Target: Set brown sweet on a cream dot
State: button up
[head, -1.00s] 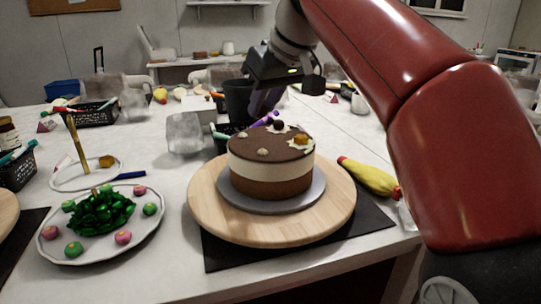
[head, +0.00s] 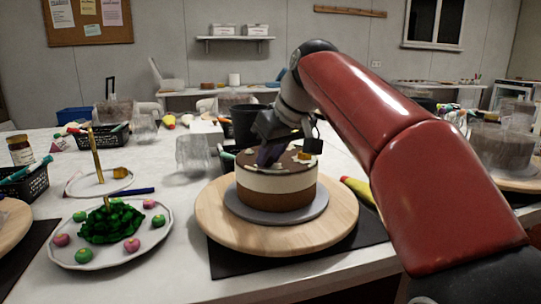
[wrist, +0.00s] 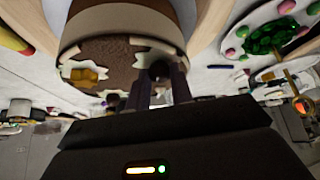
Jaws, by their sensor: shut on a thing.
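The cake (head: 277,190) has a brown top, a cream middle band and brown sides, and sits on a grey board on a wooden turntable (head: 225,225). Its top (wrist: 115,52) carries cream dots, one of them (wrist: 72,72) under a golden-brown sweet (wrist: 88,75). My gripper (head: 270,157) is low over the cake's top, toward its back left. In the wrist view my gripper (wrist: 158,82) is shut on a dark brown sweet (wrist: 158,70), close to the cake's edge. I cannot tell whether this sweet touches a cream dot; the fingers hide what lies under it.
A tiered stand (head: 65,250) at left holds green and pink sweets and a golden-brown one on its upper tier. A yellow piping bag (head: 357,189) lies right of the turntable. A clear tub (head: 193,155) and a black cup (head: 244,125) stand behind.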

jog(key=o, duration=0.9)
jog(key=shift+f, duration=0.1)
jog(key=shift+o, duration=0.2)
jog(key=shift+r, duration=0.35)
jog(key=p+v, duration=0.3)
jog(key=v, duration=0.8)
jog(key=shift+s+d+r, duration=0.2)
jog(key=shift+d+r, duration=0.05)
jog(key=s+d+f+m+h, duration=0.1)
jog(key=s+d+f+m, duration=0.1)
jog(key=s+f, duration=0.5)
jog(key=s+d+f+m+h, duration=0.1)
jog(key=s+d+f+m, duration=0.2)
jog(key=f, duration=1)
jog(key=s+d+f+m+h, duration=0.2)
jog(key=s+d+f, duration=0.4)
jog(key=s+f, duration=0.5)
jog(key=shift+m, duration=0.3)
